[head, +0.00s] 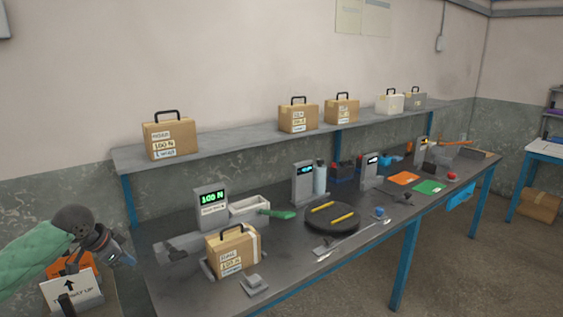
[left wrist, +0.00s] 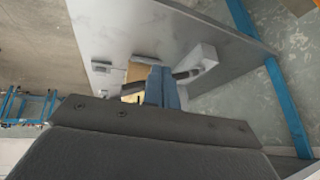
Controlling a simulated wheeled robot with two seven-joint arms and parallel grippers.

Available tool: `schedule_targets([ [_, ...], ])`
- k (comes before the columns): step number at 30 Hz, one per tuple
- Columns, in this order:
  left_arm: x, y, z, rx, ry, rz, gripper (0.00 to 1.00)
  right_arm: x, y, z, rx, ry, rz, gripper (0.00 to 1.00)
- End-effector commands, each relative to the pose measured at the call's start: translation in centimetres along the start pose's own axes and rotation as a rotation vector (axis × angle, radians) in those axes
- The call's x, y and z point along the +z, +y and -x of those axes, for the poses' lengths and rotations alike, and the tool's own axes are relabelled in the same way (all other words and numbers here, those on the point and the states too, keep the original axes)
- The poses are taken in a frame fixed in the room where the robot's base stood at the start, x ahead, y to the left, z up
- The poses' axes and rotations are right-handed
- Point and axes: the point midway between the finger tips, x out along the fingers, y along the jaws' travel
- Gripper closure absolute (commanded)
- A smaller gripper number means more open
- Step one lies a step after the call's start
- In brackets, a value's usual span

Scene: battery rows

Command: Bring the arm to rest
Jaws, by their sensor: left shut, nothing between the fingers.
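My left gripper (head: 126,258) is at the lower left in the head view, off the left end of the workbench (head: 200,298). It is shut and holds nothing. In the left wrist view the shut fingers (left wrist: 163,88) show at the middle, with the bench (left wrist: 120,35) beyond them. A cardboard box with a black handle (head: 232,254) stands on the bench by a display reading 100 N (head: 211,205). The right gripper is in neither view.
Below my left arm stand an orange item and a white sign with an arrow (head: 72,290). A shelf (head: 230,137) behind the bench holds several handled boxes. A dark round turntable (head: 332,218) with yellow sticks and several tools occupy the bench. Open floor (head: 460,260) lies to the right.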

Motion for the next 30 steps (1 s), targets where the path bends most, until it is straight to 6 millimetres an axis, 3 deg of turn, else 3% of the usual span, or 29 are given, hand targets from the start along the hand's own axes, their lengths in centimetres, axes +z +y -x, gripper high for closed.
schedule_targets([
  [5,-1.1,0.1,0.7,-0.19,-0.048,-0.026,1.0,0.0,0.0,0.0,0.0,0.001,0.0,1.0],
  [11,-1.4,3.6,-1.3,-0.343,-0.065,-0.005,1.0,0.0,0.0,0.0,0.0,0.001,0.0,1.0],
  [20,0.6,11.4,-5.3,-0.428,-0.069,0.09,1.0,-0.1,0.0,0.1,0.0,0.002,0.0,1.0],
  [30,5.2,21.8,-9.4,-0.397,-0.094,0.234,1.0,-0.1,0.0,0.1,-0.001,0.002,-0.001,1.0],
])
